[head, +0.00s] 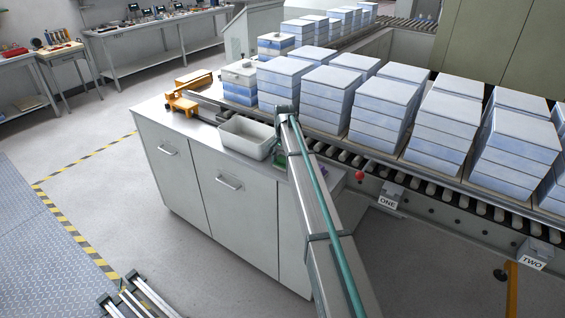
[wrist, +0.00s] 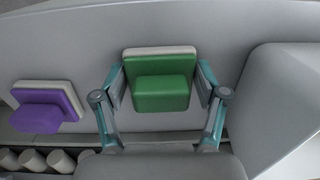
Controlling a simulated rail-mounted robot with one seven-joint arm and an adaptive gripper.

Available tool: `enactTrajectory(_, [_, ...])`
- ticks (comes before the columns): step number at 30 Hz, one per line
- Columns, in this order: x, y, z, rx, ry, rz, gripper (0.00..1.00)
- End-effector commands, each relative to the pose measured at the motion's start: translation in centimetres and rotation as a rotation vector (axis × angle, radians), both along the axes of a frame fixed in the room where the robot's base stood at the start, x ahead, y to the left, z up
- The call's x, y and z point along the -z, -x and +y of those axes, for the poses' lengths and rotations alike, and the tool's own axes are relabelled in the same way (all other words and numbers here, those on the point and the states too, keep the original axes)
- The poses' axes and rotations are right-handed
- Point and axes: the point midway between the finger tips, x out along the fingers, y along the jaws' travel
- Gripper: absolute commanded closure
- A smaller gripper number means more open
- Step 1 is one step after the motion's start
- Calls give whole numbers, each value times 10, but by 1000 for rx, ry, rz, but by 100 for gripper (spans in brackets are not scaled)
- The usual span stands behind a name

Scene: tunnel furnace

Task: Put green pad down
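A green pad (wrist: 162,88) with a green block on a pale backing lies on a grey surface in the centre of the wrist view. A bit of its green shows beside my arm in the head view (head: 280,158). My gripper (wrist: 160,85) has its two teal and grey fingers spread, one on each side of the pad. Narrow gaps show between the fingers and the green block. I cannot tell whether the fingertips touch the backing's edges. In the head view my arm mostly hides the gripper.
A purple pad (wrist: 45,105) lies to the left. A pale empty bin (head: 246,138) stands on the grey cabinet (head: 205,165), with an orange fixture (head: 184,100) at its far end. A roller conveyor (head: 400,180) carries several stacks of white-blue blocks (head: 385,105) behind.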

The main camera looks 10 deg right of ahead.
Motion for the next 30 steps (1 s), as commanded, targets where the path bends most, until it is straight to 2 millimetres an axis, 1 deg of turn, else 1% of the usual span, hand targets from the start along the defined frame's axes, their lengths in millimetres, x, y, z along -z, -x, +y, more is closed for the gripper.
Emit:
enactTrajectory(1, [0, 0, 0, 0, 0, 0, 22])
enactTrajectory(4, [0, 0, 0, 0, 0, 0, 5])
enactTrajectory(5, [0, 0, 0, 0, 0, 0, 3])
enactTrajectory(14, [-1, 0, 0, 0, 0, 0, 3])
enactTrajectory(19, [-8, -1, 0, 0, 0, -1, 3])
enactTrajectory(23, [-25, -1, -1, 0, 0, -3, 3])
enactTrajectory(30, [-71, -2, -2, 0, 0, -3, 3])
